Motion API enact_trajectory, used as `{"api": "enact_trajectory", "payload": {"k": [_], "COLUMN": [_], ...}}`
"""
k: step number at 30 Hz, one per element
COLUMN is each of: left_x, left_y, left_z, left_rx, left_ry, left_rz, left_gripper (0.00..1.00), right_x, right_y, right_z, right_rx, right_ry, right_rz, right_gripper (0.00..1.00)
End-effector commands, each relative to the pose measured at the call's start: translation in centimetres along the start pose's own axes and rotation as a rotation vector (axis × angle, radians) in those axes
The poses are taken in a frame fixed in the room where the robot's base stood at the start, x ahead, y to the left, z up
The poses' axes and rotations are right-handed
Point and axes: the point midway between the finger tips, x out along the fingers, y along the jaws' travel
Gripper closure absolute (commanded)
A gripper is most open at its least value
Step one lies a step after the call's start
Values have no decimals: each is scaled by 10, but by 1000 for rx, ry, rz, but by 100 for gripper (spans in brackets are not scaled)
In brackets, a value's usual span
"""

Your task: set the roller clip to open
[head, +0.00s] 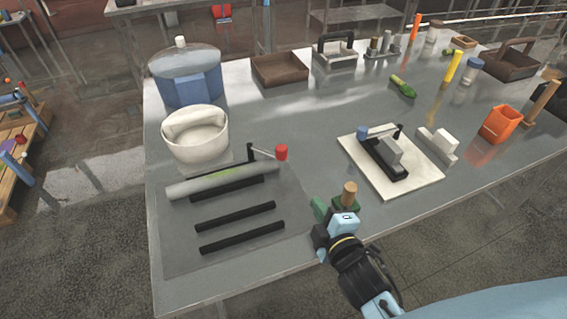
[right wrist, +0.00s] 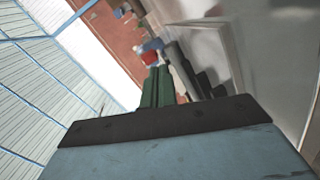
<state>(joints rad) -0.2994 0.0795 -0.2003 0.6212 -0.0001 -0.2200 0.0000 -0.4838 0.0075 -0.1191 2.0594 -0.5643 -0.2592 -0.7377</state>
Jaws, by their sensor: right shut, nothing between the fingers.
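A grey-white roller (head: 222,181) lies across a dark mat at the left front. A black crank arm with a red knob (head: 281,152) rises beside its right end, and I take this assembly as the roller clip. I cannot tell its setting. My right gripper (head: 318,208) has green fingers and is at the table's front edge, right of the mat and apart from the roller. In the right wrist view its fingers (right wrist: 158,88) are together and empty. My left gripper is not in view.
Two black bars (head: 235,217) lie on the mat. A white board (head: 390,181) with a black device lies to the right. A white bucket (head: 195,137) stands behind the roller.

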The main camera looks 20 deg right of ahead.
Motion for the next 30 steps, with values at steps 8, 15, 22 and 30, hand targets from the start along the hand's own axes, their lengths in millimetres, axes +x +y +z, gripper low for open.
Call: {"api": "enact_trajectory", "payload": {"k": [8,15,22,30], "left_x": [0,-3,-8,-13], "left_y": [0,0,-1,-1], "left_z": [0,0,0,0], "left_rx": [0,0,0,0], "left_ry": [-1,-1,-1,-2], "left_rz": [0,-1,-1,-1], "left_gripper": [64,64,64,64], "right_x": [4,21,65,111], "right_y": [2,6,13,23], "right_z": [-41,-50,-60,-61], "right_rx": [-297,-325,-323,-326], "right_ry": [192,213,212,210], "right_rz": [172,193,192,190], "right_gripper": [100,100,100,100]}}
